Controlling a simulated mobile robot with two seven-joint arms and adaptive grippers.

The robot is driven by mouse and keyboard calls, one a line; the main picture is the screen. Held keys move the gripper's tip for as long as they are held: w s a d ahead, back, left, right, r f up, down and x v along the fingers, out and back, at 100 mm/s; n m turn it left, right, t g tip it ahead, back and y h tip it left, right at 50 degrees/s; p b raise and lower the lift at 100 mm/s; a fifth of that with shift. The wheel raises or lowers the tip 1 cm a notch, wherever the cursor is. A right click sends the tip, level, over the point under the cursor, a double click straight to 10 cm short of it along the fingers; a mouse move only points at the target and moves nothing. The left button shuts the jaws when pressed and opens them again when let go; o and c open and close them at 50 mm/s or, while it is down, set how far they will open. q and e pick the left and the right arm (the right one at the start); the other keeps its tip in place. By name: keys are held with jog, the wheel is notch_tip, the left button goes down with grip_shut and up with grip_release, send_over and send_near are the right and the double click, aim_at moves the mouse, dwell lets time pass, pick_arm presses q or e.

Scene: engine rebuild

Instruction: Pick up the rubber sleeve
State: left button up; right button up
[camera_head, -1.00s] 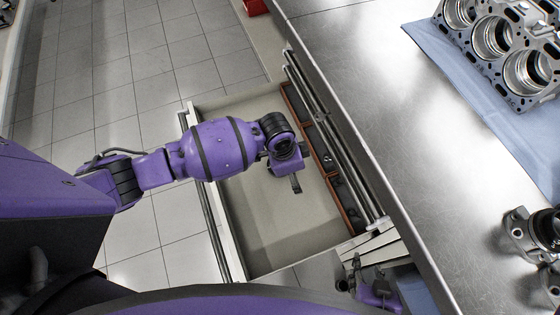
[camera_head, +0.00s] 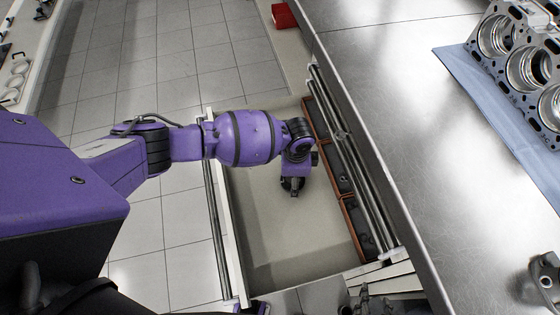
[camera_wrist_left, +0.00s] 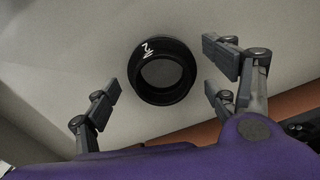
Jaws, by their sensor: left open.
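The rubber sleeve, a black ring with white marks (camera_wrist_left: 163,72), lies on the drawer's pale floor in the left wrist view. My left gripper (camera_wrist_left: 170,80) is open above it, with the sleeve between its spread fingers and apart from them. In the head view my left gripper (camera_head: 292,187) points down into the open drawer; the sleeve cannot be told apart from the dark fingers there. My right gripper (camera_head: 370,302) shows only in part at the bottom edge, beside the drawer's near corner; its jaws are unclear.
The open drawer (camera_head: 300,250) has orange-edged bins (camera_head: 352,215) along its right side. The steel worktop (camera_head: 400,110) overhangs on the right, with a blue cloth (camera_head: 475,90) and an engine block (camera_head: 525,65). A red object (camera_head: 284,15) is on the floor beyond.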

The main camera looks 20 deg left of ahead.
pick_arm(q)
jog(key=shift+w+r, duration=0.1)
jog(key=shift+w, duration=0.05)
jog(key=shift+c, duration=0.5)
jog(key=c, duration=1.1)
